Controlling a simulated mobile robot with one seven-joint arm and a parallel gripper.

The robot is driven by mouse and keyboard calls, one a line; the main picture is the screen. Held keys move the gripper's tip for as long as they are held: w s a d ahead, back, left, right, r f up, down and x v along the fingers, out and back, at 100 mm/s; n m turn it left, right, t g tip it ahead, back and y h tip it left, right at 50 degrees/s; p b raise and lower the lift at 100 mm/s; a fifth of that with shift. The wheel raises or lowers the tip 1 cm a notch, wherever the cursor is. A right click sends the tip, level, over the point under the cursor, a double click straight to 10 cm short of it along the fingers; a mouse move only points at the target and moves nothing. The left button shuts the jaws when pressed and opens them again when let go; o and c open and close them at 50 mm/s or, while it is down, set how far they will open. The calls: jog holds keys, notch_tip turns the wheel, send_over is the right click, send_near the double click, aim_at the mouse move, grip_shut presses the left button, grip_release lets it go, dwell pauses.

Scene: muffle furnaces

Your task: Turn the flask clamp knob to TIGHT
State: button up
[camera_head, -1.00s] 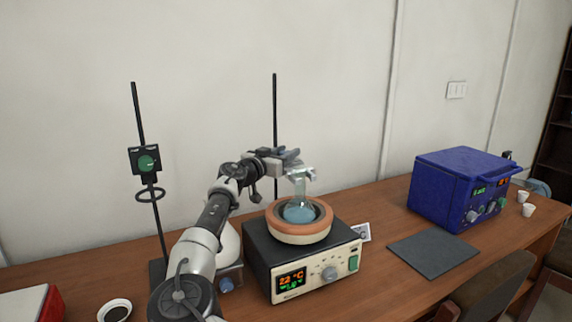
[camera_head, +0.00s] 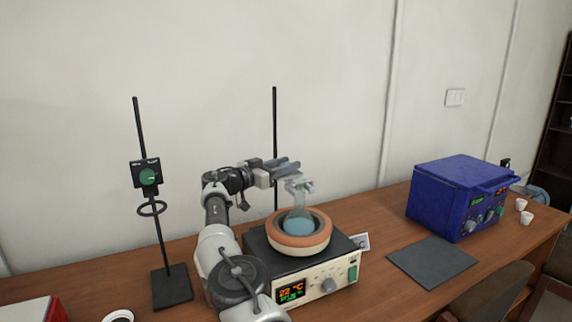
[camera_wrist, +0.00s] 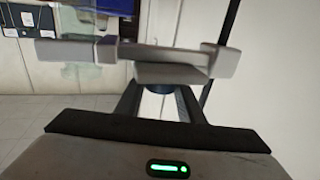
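A round green knob (camera_head: 148,176) sits on a black plate on the left stand's rod. The plate's small markings are unreadable, so I cannot tell whether this is the flask clamp knob or where it is set. My gripper (camera_head: 286,167) is well to its right, near the rear rod and apart from the knob. A clear flask (camera_head: 298,226) with blue liquid sits in the heating mantle just below my gripper; clear glass also shows beyond the grey fingers (camera_wrist: 140,58) in the wrist view. Whether the fingers hold anything is unclear.
A ring (camera_head: 152,208) is below the green knob on the left stand. The mantle (camera_head: 300,250) rests on a heater with a lit display. A dark mat (camera_head: 432,256) and blue furnace (camera_head: 455,200) stand right. Open wall space surrounds the knob.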

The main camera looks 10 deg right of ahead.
jog(key=o, duration=0.4)
jog(key=shift+c, duration=0.2)
jog(key=shift+r, duration=0.1)
notch_tip(320, 180, up, 10)
jog(key=p, duration=0.5)
